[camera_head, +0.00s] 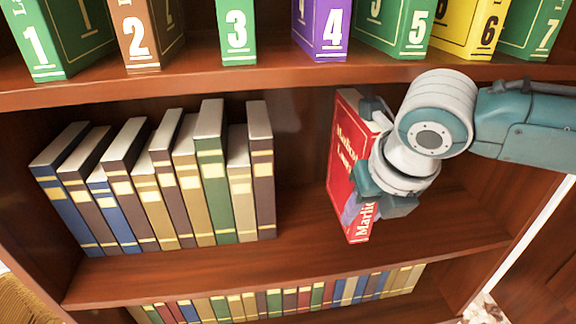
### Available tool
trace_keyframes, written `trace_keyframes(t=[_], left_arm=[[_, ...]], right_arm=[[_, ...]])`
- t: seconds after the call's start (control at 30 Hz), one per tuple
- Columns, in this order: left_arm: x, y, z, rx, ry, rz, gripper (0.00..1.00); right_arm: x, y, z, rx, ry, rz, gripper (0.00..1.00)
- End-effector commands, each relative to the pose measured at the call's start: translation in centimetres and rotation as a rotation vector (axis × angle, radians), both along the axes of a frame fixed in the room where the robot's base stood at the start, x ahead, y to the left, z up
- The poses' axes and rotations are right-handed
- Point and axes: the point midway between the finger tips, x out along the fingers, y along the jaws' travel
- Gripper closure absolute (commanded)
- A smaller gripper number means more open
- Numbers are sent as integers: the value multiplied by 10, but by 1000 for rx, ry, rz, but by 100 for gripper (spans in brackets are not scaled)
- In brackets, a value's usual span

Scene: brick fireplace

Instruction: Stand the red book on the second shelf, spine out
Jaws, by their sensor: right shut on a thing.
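The red book (343,160) stands upright on the second shelf (300,250), right of the shelf's middle. Its red cover with pale lettering faces left, and its spine, lettered near the bottom, faces out toward me. My right gripper (378,195) comes in from the right and is shut on the red book. The gripper covers much of the spine and the book's right side. The book's lower end seems to be at the shelf surface, but I cannot tell whether it bears its weight there. My left gripper is not in view.
A row of several brown, blue and green books (165,185) fills the left of the same shelf, with a gap before the red book. Numbered volumes (237,30) line the shelf above. Small books (290,300) fill the shelf below. Bare shelf lies to the right.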

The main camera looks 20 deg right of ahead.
Motion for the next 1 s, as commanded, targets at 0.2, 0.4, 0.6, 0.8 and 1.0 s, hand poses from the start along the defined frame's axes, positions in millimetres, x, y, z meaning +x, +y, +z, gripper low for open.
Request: trace_keyframes(t=[0.2,0.4,0.6,0.8,1.0], left_arm=[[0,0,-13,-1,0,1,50],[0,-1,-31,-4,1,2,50],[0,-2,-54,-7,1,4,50],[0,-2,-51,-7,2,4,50],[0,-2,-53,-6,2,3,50]], right_arm=[[-1,0,-21,-1,-2,1,100],[-2,1,-45,0,0,0,100],[2,0,-72,-1,-4,0,100],[2,-1,-68,-3,-3,1,100],[2,-1,-72,-2,-3,1,100]])
